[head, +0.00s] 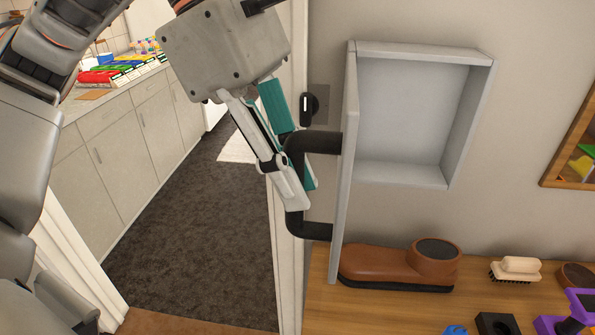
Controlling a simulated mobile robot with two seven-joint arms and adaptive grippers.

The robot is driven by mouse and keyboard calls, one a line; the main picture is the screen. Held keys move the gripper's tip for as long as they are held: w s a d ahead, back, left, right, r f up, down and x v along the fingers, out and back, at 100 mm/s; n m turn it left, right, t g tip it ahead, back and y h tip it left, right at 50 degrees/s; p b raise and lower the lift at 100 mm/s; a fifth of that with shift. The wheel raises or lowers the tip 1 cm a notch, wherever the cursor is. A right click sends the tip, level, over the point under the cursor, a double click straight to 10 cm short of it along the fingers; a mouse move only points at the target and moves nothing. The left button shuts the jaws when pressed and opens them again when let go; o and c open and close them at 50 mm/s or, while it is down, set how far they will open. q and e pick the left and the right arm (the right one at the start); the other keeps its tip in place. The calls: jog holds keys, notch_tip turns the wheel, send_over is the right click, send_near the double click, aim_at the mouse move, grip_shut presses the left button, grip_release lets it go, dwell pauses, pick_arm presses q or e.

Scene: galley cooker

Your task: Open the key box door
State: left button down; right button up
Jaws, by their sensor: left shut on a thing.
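The key box (410,110) is a shallow light grey box on the wall in the head view, and its inside looks empty. Its door (347,165) stands swung out to the left, seen nearly edge-on, so the inside is exposed. A black bar handle (318,143) sticks out from the door's left side. My left gripper (293,185) is shut on the door handle, with its fingers around the handle's upright part. The fingers hide part of that upright. My right gripper is not in view.
A brown shoe (400,266) stands on the wooden shelf (375,312) below the door. A brush (516,269) lies to its right. A door frame (289,270) is close behind my left gripper. Open carpeted floor (190,230) and a counter (130,140) lie left.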

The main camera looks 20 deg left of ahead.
pick_arm(q)
jog(key=shift+w+a+r, duration=0.1)
jog(key=shift+a, duration=0.4)
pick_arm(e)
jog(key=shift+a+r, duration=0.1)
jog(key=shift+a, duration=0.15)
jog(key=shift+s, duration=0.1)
pick_arm(q)
jog(key=c, duration=2)
grip_release()
jog(key=shift+o, duration=0.2)
jog(key=v, duration=1.2)
